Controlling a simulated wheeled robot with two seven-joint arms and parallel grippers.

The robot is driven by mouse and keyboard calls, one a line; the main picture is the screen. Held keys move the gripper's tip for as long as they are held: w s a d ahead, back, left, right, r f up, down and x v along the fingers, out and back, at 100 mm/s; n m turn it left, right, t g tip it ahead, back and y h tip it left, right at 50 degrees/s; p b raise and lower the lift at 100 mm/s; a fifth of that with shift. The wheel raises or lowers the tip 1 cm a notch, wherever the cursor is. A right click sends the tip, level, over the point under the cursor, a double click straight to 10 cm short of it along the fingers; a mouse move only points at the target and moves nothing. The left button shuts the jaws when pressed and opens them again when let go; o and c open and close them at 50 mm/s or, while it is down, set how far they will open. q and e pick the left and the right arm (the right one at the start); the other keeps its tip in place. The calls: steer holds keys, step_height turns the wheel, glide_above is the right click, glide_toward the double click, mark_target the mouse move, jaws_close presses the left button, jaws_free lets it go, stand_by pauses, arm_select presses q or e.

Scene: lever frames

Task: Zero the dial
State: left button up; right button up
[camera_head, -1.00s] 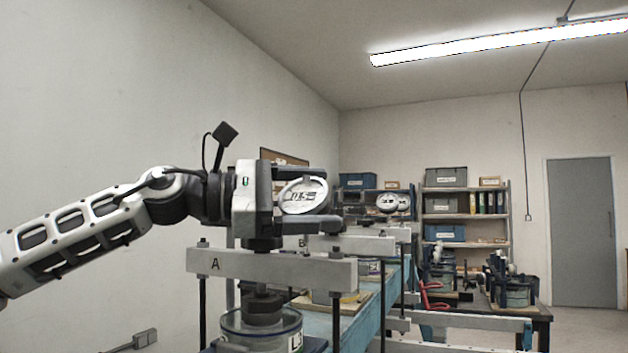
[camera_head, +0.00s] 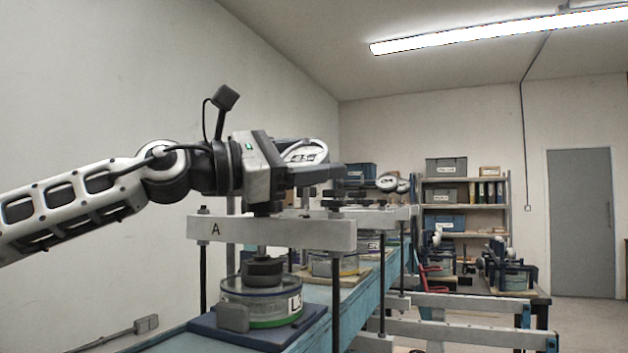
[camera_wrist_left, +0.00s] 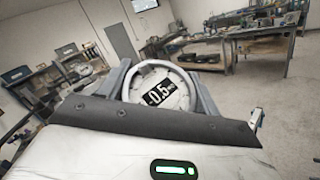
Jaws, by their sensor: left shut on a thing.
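The dial (camera_head: 304,152) is a round white-faced gauge with a pale rim, above the grey beam marked A (camera_head: 270,231). In the left wrist view the dial (camera_wrist_left: 160,92) shows "-0.5" on a dark band, tilted in the picture. My left gripper (camera_head: 325,174) is shut on the dial, with a finger on each side of its rim in the wrist view. It hides part of the dial in the head view. Below the beam, a round dark weight sits on a clear cylinder (camera_head: 262,303) with a green lower band and an L-label. My right gripper is not in view.
The cylinder stands on a dark blue pad (camera_head: 208,328) on a blue bench. Dark vertical rods (camera_head: 336,290) hold the beam. Similar frames and gauges (camera_head: 387,183) stand farther along. Shelves (camera_head: 465,205) and a grey door (camera_head: 580,222) are at the back.

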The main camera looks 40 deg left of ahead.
arm_select(q)
steer(key=o, duration=1)
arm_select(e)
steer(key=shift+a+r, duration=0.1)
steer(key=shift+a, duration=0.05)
arm_select(q)
steer(key=shift+s, duration=0.1)
steer(key=shift+s+a+f+b, duration=0.15)
steer(key=shift+s+a+b, duration=0.1)
steer(key=shift+b, duration=0.1)
steer(key=b+v, duration=0.7)
steer(key=v, duration=0.8)
steer(key=shift+d, duration=0.15)
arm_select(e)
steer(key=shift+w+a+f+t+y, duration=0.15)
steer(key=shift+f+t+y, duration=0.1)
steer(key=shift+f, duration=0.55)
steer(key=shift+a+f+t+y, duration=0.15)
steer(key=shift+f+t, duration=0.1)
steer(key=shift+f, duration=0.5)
arm_select(q)
steer(key=shift+s, duration=0.1)
